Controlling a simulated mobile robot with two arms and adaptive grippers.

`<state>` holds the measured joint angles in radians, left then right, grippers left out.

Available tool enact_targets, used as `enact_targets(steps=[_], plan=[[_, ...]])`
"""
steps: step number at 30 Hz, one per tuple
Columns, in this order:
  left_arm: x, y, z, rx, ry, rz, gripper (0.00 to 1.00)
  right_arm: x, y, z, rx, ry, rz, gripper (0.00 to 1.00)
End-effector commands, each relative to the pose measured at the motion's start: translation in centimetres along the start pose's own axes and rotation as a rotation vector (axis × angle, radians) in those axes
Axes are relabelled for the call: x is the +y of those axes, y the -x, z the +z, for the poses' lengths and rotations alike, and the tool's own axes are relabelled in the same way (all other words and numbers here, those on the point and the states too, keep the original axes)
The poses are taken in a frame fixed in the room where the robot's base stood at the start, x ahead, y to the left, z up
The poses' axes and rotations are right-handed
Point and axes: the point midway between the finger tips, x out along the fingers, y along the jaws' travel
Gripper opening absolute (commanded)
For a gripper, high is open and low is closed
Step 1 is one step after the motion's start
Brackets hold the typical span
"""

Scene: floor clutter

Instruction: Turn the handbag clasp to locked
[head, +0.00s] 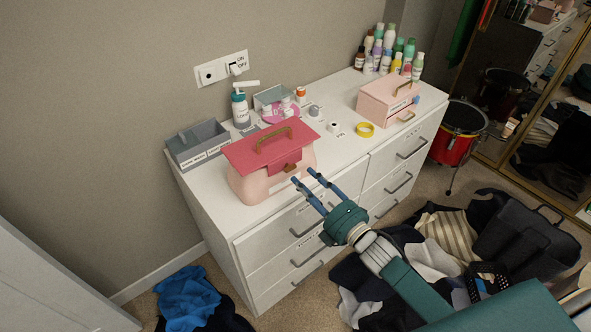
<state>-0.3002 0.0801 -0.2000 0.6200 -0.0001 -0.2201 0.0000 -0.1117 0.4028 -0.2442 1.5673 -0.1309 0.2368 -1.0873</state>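The handbag (263,183) stands on the white dresser top, pale pink with a red flap (262,142) and a brown handle on top. Its small brown clasp (292,168) sits at the front edge of the flap; which way it is turned is too small to tell. My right gripper (303,176) comes in from the lower right. Its two blue fingers are apart with nothing between them, and their tips are close to the clasp and the bag's front right side. I cannot tell whether they touch. My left gripper is not in view.
Clothes (430,240) and a red drum (456,140) are on the floor.

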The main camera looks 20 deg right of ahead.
Motion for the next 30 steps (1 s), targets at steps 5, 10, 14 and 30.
enact_targets(steps=[5, 10, 14, 30], plan=[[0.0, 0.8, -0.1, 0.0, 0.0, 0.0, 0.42, 0.2, -3.2, 0.0, -0.001, -0.001, 0.001, 0.36], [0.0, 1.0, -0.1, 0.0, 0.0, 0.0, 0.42, 0.0, -4.9, 0.0, -0.001, -0.003, 0.0, 0.36], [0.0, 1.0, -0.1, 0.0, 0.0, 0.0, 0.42, -0.1, -5.3, 0.0, -0.001, -0.003, -0.002, 0.36], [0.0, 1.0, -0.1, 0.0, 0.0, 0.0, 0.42, -0.1, -5.3, 0.0, -0.001, -0.003, -0.002, 0.0]])
